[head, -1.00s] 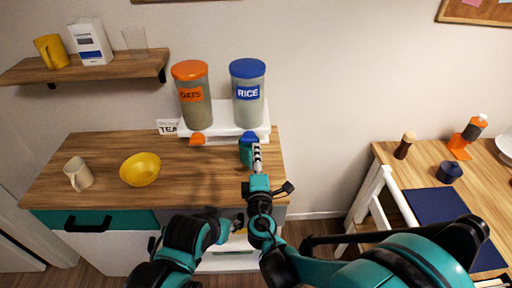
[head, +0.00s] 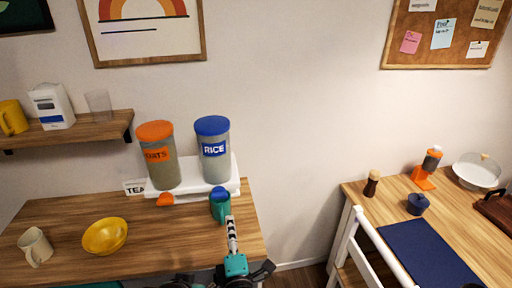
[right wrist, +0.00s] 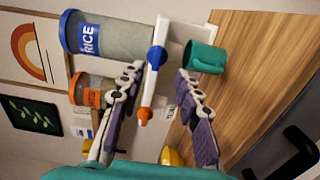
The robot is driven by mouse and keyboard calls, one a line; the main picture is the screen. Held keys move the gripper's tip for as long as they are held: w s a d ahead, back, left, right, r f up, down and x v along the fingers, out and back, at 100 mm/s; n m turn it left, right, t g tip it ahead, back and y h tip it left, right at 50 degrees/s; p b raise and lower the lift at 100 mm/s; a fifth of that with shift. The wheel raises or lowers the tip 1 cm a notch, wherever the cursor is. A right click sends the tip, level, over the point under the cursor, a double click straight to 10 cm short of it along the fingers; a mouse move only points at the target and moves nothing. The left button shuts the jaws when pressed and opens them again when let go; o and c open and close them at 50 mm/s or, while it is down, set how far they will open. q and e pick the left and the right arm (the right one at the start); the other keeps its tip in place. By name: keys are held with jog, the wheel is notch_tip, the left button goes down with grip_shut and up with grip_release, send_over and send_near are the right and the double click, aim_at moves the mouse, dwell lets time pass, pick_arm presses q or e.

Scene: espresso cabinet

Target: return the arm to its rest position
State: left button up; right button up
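My right gripper (head: 230,219) is in front of the teal mug (head: 220,205) at the cabinet's front right. In the right wrist view its two fingers (right wrist: 160,70) are spread with nothing between them. The mug (right wrist: 204,57) stands upright beyond the fingertips, below the blue outlet of the rice dispenser (right wrist: 110,36). No grip on the mug shows; whether a fingertip touches it I cannot tell. My left gripper is not in view; only dark arm parts show at the head view's bottom edge.
The rice dispenser (head: 213,150) and oats dispenser (head: 159,155) stand on a white base. A yellow bowl (head: 105,237) and cream mug (head: 35,247) are on the left of the wooden counter (head: 165,225). A second table (head: 465,225) is at right, with a gap between.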

jog(key=d+f+m+g+h, duration=0.2)
jog(key=d+m+g+h, duration=0.65)
jog(key=d, duration=1.35)
jog(key=s+d+f+m+g+y, duration=0.1)
jog(key=s+d+f+m, duration=0.1)
jog(key=s+m, duration=0.4)
jog(key=s+d+f+m+g+y, duration=0.1)
jog(key=s+d+f+m+y, duration=0.1)
jog(key=s+d+m, duration=0.3)
jog(key=s+m, duration=0.1)
jog(key=s, duration=0.1)
jog(key=shift+s+d+m, duration=0.2)
jog(key=shift+s+m, duration=0.15)
